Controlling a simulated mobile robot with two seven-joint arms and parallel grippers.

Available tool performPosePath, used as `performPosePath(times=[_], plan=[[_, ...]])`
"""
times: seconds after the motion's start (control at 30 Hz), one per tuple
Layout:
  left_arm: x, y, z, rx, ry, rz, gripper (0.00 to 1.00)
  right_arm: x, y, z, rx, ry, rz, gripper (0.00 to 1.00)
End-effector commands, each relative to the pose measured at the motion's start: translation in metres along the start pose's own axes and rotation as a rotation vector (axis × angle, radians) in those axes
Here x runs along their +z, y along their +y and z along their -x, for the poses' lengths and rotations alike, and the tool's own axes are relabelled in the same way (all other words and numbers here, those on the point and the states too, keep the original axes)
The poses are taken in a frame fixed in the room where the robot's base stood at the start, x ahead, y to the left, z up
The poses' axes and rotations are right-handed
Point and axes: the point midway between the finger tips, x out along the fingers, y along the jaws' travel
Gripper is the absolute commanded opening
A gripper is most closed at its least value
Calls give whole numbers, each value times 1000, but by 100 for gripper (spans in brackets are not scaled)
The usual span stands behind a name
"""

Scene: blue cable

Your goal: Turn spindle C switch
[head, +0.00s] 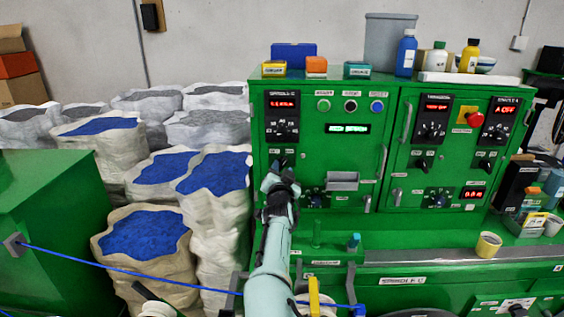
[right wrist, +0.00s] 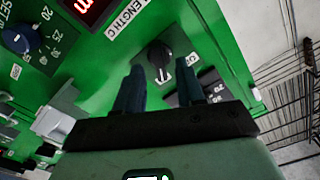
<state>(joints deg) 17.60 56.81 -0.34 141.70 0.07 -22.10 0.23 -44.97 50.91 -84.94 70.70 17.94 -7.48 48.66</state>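A green control cabinet (head: 345,92) stands in the head view, with displays, knobs and buttons. My right gripper (head: 279,176) is raised in front of its lower left panel and hides part of it. In the right wrist view, a black rotary switch (right wrist: 158,54) shows on the green panel beyond and between the two fingertips of my right gripper (right wrist: 160,88). The fingers are apart, with nothing seen between them; whether they touch the switch cannot be told. A "LENGTH C" label (right wrist: 128,18) is beside it. My left gripper is not in view.
Sacks of blue granules (head: 144,234) stand left of the cabinet. A blue cable (head: 120,267) crosses low in front. Bottles (head: 406,55) and boxes (head: 293,54) sit on the cabinet top.

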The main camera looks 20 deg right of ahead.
Motion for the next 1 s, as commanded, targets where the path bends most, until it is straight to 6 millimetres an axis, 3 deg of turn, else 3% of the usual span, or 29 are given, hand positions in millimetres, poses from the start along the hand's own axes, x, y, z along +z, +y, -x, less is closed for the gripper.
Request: performPosePath(times=[0.2,0.5,0.53,0.63,1.0], plan=[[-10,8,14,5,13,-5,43,-2,-1,-19,0,1,0,38],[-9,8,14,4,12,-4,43,1,0,-20,0,-1,-1,38],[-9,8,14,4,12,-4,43,1,0,-20,0,-1,-1,32],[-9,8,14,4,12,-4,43,1,0,-20,0,-1,-1,0],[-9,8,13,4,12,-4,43,1,0,-20,0,-1,26,0]])
